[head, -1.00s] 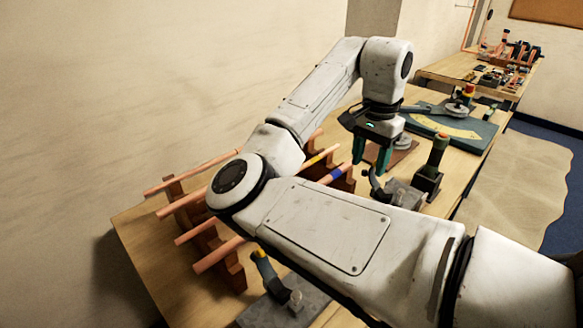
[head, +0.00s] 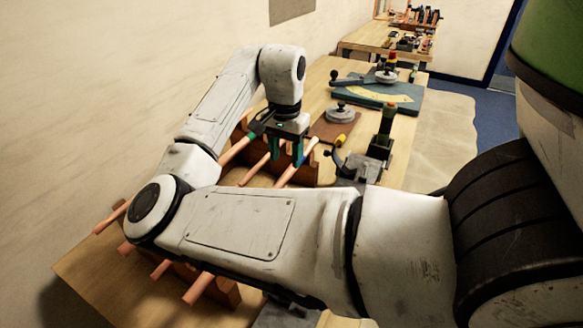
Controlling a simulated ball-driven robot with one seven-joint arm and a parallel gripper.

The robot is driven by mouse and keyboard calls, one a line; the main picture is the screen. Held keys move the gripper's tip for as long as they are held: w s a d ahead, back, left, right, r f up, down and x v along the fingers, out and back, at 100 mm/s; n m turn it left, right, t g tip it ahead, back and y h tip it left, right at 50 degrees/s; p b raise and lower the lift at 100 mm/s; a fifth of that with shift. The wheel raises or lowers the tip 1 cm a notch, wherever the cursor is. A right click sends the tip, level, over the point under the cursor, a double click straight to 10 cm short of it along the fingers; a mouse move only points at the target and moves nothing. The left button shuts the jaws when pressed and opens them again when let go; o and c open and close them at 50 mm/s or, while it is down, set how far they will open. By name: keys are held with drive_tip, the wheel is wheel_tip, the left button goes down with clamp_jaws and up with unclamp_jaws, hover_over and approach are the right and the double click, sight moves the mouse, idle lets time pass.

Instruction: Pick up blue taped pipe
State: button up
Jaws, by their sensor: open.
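The pipe with blue tape (head: 290,176) is copper-coloured and lies on a brown notched rack (head: 303,175) on the wooden table. A bit of its blue tape shows beside my right finger, which partly hides it. My gripper (head: 285,152) is open, pointing down over the pipes, its two dark green fingers apart. The right finger overlaps the taped pipe in the head view. I cannot tell whether it touches it, or whether the pipe is between the fingers.
Other copper pipes (head: 253,170) lie close by on the racks, with several pipe ends (head: 198,288) at the near left. A round grey weight (head: 340,114) sits on a brown board, and a dark stand with a green handle (head: 384,130) is to the right. My forearm hides part of the table.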

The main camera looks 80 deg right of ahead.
sight(287, 173)
drive_tip(key=shift+f+p, duration=0.45)
drive_tip(key=shift+f, duration=2.05)
clamp_jaws()
